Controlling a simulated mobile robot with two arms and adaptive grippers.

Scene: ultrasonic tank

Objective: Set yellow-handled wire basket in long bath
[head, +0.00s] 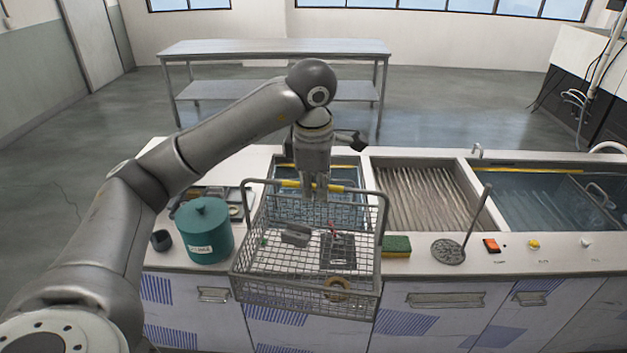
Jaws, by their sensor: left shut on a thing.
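The wire basket (250,275) hangs in front of the counter's near edge, its top handle bar carrying a yellow grip (290,184). My left gripper (315,192) points down and is shut on that yellow grip. The basket looks roughly level and holds several small parts, including a grey block (296,235), a dark gridded piece (338,251) and a tan ring (338,288). A wide water-filled bath (530,205) is at the right of the counter. A smaller water-filled basin (355,175) lies behind the basket, partly hidden by it and my gripper. My right gripper is out of view.
A ribbed drainboard (425,190) lies between the two basins. A teal lidded pot (204,232) and dark cup (161,240) stand left of the basket. A sponge (397,246), a round strainer with upright rod (449,251) and an orange switch (491,245) are along the right front.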

